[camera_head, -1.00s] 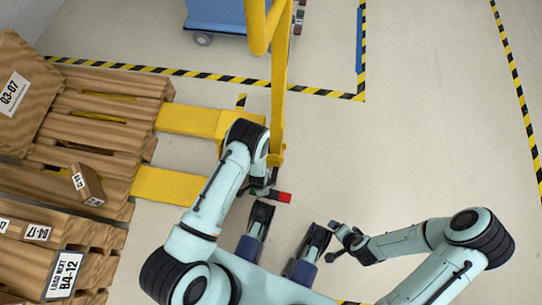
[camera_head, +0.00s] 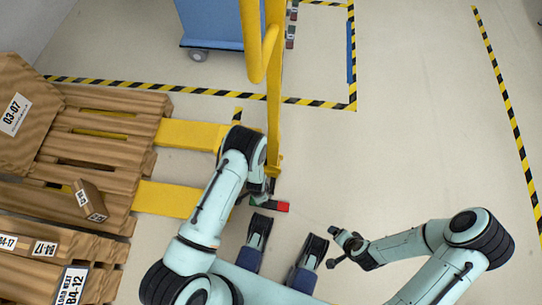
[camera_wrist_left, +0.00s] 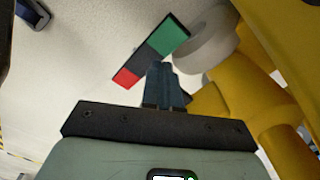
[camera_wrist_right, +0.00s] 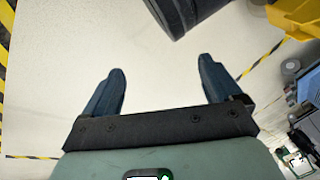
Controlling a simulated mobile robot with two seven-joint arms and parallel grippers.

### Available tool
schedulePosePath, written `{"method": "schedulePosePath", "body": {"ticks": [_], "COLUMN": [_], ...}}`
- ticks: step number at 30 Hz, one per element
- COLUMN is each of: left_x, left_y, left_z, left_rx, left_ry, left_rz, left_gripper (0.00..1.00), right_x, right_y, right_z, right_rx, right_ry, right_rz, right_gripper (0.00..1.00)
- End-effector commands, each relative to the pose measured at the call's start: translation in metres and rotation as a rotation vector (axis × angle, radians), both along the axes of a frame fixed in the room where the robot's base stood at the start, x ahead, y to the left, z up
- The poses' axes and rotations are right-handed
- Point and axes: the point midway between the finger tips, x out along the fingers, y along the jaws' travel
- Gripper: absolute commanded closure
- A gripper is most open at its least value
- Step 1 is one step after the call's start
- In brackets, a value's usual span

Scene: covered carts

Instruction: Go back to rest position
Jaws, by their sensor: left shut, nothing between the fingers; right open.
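My left gripper (camera_wrist_left: 162,84) is shut and empty in the left wrist view, close to a yellow pallet jack (camera_wrist_left: 250,110). In the head view it hangs beside the jack's yellow upright (camera_head: 273,130), partly hidden by my own arm. A bar with green, dark and red parts (camera_wrist_left: 152,50) lies beyond its fingertips; its red end shows in the head view (camera_head: 282,207). I cannot tell whether the fingers touch it. My right gripper (camera_wrist_right: 162,75) is open and empty above bare floor; in the head view it is at the lower middle (camera_head: 340,248).
Wooden pallets (camera_head: 100,150) with a small carton (camera_head: 90,200) and other labelled boxes fill the left side. A blue cart (camera_head: 215,22) stands at the back. Striped tape (camera_head: 200,91) marks the floor. The floor at the right is clear.

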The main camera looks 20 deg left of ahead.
Motion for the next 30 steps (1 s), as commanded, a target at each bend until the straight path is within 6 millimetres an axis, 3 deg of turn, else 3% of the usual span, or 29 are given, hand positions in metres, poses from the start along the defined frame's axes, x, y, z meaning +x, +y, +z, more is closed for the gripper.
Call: {"method": "schedulePosePath", "body": {"ticks": [8, 11, 14, 18, 27, 28, 30], "left_x": [0.0, 0.0, -0.015, -0.04, -0.071, -0.074, -0.082], "left_y": [0.0, 0.0, 0.006, 0.009, 0.005, 0.003, -0.003], "left_z": [0.0, 0.0, 0.01, 0.038, 0.117, 0.126, 0.148], "left_rx": [0.0, 0.0, -0.03, -0.106, -0.304, -0.321, -0.311], "left_ry": [0.0, 0.0, -0.006, -0.033, -0.091, -0.092, -0.061], "left_rz": [0.0, 0.0, 0.17, 0.531, 1.207, 1.253, 1.224], "left_gripper": [1.0, 1.0, 1.0, 1.0, 1.0, 1.0, 1.0], "right_x": [0.0, -0.004, -0.003, -0.003, -0.003, -0.004, -0.015], "right_y": [0.001, 0.012, 0.011, 0.011, 0.011, 0.011, 0.016], "right_z": [0.0, 0.003, 0.003, 0.003, 0.003, 0.006, 0.032], "right_rx": [0.001, 0.022, 0.02, 0.02, 0.02, 0.021, 0.034], "right_ry": [0.0, 0.006, 0.005, 0.005, 0.005, 0.008, 0.031], "right_rz": [0.001, 0.021, 0.018, 0.018, 0.018, 0.02, 0.03], "right_gripper": [0.08, 0.08, 0.08, 0.08, 0.08, 0.08, 0.08]}}
